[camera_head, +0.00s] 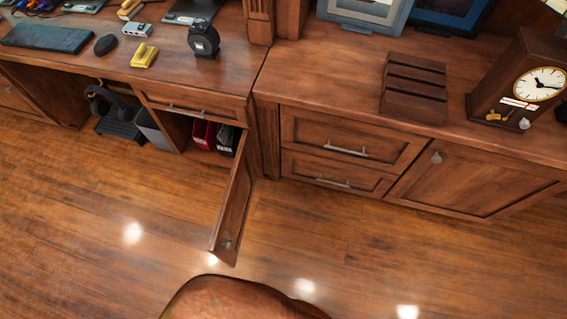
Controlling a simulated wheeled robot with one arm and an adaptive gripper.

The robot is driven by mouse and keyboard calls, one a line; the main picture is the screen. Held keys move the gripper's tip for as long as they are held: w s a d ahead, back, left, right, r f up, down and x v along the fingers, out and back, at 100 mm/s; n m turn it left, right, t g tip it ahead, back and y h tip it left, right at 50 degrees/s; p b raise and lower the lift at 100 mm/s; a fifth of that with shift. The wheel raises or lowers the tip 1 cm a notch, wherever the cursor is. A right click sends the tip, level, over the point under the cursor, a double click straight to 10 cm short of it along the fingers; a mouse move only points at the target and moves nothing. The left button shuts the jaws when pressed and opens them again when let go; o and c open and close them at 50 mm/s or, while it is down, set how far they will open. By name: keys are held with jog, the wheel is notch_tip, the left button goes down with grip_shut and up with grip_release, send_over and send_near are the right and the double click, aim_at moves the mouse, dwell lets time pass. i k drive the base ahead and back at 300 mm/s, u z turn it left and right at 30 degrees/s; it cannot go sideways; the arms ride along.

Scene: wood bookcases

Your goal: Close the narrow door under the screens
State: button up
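The narrow wooden door (234,206) stands wide open in the head view. It is hinged at the right side of the cabinet opening below the desk and sticks out into the room, seen nearly edge-on. A small metal knob (227,244) shows near its free end. The open compartment behind it holds red binders (203,134) and dark binders (226,139). No screens can be made out above it. My gripper is not in view.
A brown rounded, leather-like surface (243,302) rises at the bottom edge, close to the door's free end. A shut drawer (190,103) is above the opening. A grey bin (152,128) stands left of it. The wood floor (90,220) is clear on the left.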

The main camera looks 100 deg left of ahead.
aim_at(226, 239)
jog(key=i, duration=0.8)
jog(key=u, duration=4.55)
jog(key=i, duration=1)
jog(key=u, duration=0.45)
jog(key=k, duration=1.15)
jog(key=u, duration=0.95)
jog(key=i, duration=0.6)
jog(key=z, duration=0.4)
